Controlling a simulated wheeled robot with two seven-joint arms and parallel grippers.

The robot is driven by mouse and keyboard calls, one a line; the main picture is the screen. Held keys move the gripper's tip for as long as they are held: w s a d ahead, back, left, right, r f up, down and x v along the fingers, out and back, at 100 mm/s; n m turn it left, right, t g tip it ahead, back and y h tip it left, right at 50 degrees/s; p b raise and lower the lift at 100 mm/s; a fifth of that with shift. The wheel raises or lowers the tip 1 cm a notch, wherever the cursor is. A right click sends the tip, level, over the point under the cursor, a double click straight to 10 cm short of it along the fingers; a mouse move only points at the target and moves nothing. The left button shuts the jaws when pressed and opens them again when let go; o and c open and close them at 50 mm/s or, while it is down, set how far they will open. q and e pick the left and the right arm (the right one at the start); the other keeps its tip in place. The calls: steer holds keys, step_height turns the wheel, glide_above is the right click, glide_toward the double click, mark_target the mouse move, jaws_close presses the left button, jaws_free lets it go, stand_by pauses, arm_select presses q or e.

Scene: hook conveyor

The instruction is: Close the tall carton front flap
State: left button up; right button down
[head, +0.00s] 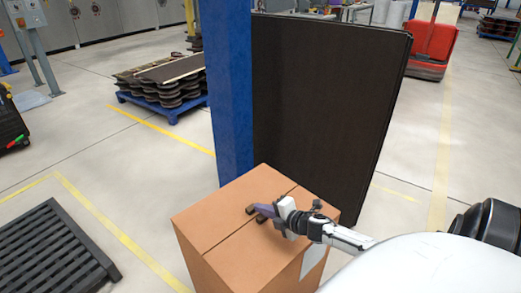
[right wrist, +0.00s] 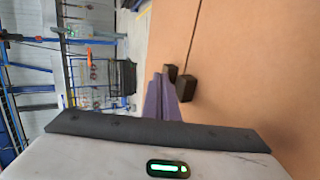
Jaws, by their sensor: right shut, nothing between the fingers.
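The tall brown carton (head: 225,215) stands at the bottom middle of the head view. Its top looks flat, with a thin seam running across it. My right gripper (head: 256,212) is over the carton's top, its dark fingertips at or just above the surface; I cannot tell whether they touch. In the right wrist view the brown carton surface (right wrist: 260,60) with a dark seam fills the right side, and the shut, empty fingertips (right wrist: 178,82) are over it. The carton's front side is partly hidden by my arm. My left gripper is not in view.
A blue post (head: 230,90) and a large dark panel (head: 320,100) stand right behind the carton. A black pallet (head: 50,255) lies at the lower left. A blue pallet with stacked parts (head: 165,85) is farther back.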

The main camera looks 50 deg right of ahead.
step_height(320, 180, up, 5)
steer(key=p, duration=0.4)
steer(key=shift+p, duration=0.4)
step_height(320, 180, up, 9)
steer(key=shift+p, duration=0.35)
steer(key=s+a+f+m, duration=0.2)
steer(key=s+a+f, duration=0.1)
steer(key=a, duration=0.1)
steer(key=s+a+f+m+g, duration=0.1)
steer(key=s+a+f+m, duration=0.1)
steer(key=s+a+f, duration=0.1)
steer(key=s+a+f+m+y, duration=0.1)
steer(key=s+a+f+m, duration=0.1)
steer(key=a, duration=0.5)
steer(key=shift+s+f+g, duration=0.2)
steer(key=shift+s+f, duration=0.15)
steer(key=shift+f, duration=0.25)
steer(key=shift+s+f+g, duration=0.2)
steer(key=shift+s+f, duration=0.1)
steer(key=shift+f, duration=0.25)
steer(key=s+a+f+m+g+y, duration=0.1)
steer(key=s+a+m, duration=0.3)
steer(key=s+a, duration=0.3)
steer(key=s+a+f+m+g+y, duration=0.1)
steer(key=s+a+m, duration=0.4)
steer(key=a, duration=0.6)
steer(key=shift+s+a+f+m+g, duration=0.15)
steer(key=shift+s+f+m+g, duration=0.15)
steer(key=shift+s+f+g, duration=0.45)
